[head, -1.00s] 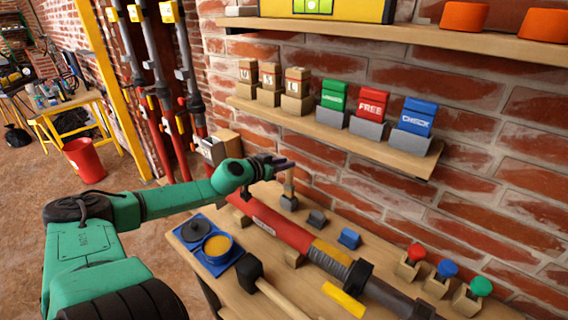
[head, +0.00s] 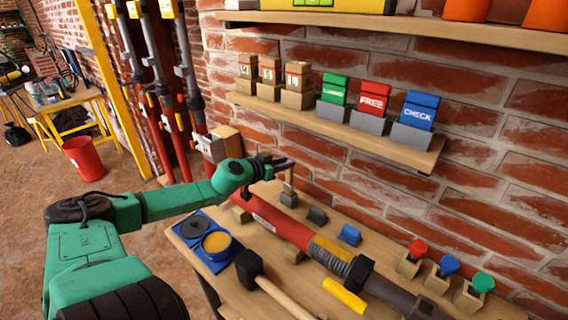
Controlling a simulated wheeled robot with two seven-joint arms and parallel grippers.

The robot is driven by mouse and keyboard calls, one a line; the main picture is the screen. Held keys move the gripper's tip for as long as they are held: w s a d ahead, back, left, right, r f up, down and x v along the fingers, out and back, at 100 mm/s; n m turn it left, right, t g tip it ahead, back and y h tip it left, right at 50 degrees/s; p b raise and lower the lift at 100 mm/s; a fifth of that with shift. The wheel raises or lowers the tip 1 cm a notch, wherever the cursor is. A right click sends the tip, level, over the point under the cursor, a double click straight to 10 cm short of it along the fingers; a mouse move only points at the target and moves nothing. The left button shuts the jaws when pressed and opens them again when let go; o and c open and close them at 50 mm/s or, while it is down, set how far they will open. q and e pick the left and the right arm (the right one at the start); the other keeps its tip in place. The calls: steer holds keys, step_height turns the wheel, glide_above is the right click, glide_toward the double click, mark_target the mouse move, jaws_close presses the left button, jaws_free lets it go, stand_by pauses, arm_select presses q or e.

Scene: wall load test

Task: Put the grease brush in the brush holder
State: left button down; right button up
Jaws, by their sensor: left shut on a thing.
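The grease brush (head: 289,177) is a small upright piece with a light tan handle. My left gripper (head: 281,164) is shut on it near its top, at the back of the workbench by the wall. Directly below the brush is a small grey block (head: 289,199), which looks like the brush holder. The brush's lower end meets the top of this block in the picture. I cannot tell whether it is inside, resting on it or just in front. My right gripper is not in view.
A red tool with a dark end (head: 278,227) lies across the bench (head: 232,291). A blue tray (head: 229,258) with a grease tin, a black-headed mallet (head: 250,266) and a yellow bar (head: 344,296) lie nearer. The wall shelf (head: 258,103) holds blocks and cards above.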

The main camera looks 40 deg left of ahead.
arm_select(q)
steer(key=shift+f, duration=0.1)
steer(key=shift+f+b, duration=0.6)
steer(key=shift+f, duration=0.05)
steer(key=c, duration=0.6)
jaws_free()
steer(key=shift+o, duration=0.4)
steer(key=o, duration=0.5)
step_height(320, 180, up, 8)
steer(key=p, duration=0.9)
